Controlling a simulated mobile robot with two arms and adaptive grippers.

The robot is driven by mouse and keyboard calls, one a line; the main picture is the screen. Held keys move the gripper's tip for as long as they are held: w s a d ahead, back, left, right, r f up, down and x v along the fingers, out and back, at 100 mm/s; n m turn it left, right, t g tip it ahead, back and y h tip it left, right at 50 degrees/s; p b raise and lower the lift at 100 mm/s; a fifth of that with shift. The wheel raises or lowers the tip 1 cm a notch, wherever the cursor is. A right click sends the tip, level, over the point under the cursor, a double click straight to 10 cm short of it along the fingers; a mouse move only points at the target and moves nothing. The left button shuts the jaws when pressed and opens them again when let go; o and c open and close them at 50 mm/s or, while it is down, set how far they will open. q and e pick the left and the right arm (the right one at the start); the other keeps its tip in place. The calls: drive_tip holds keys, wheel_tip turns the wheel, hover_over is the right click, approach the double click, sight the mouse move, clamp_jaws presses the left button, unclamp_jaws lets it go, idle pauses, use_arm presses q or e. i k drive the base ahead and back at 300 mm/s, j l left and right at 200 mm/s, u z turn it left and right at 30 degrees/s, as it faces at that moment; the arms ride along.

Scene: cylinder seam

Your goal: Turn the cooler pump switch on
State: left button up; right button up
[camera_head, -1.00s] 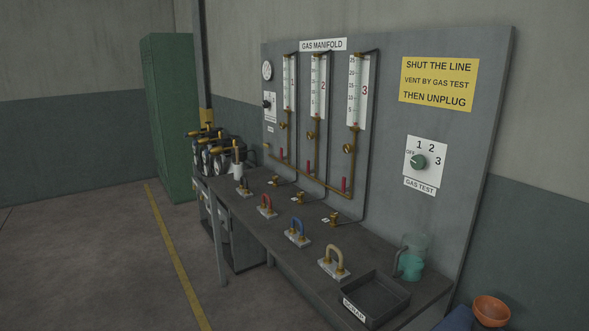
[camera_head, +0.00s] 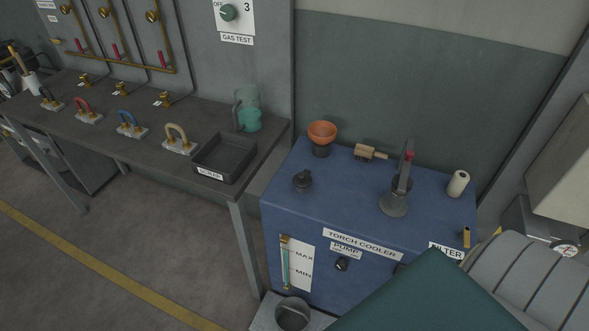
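The blue torch cooler (camera_head: 290,190) stands right of the bench, with a "TORCH COOLER" label on its front top edge. A "PUMP" label (camera_head: 346,247) is on its front face. The small dark pump switch (camera_head: 341,264) sits just below that label; its position is too small to read. A level gauge (camera_head: 285,262) marked MAX and MIN is left of the switch. Neither of my grippers is in view.
A teal surface (camera_head: 430,300) covers the cooler's lower right front. An orange funnel (camera_head: 322,132), a black cap (camera_head: 303,180), a brush (camera_head: 370,152) and a white roll (camera_head: 458,183) are on the cooler. A metal container (camera_head: 293,314) stands below the gauge. The bench tray (camera_head: 224,157) is at left.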

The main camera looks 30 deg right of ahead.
sight(341, 266)
drive_tip(key=z, duration=1.6)
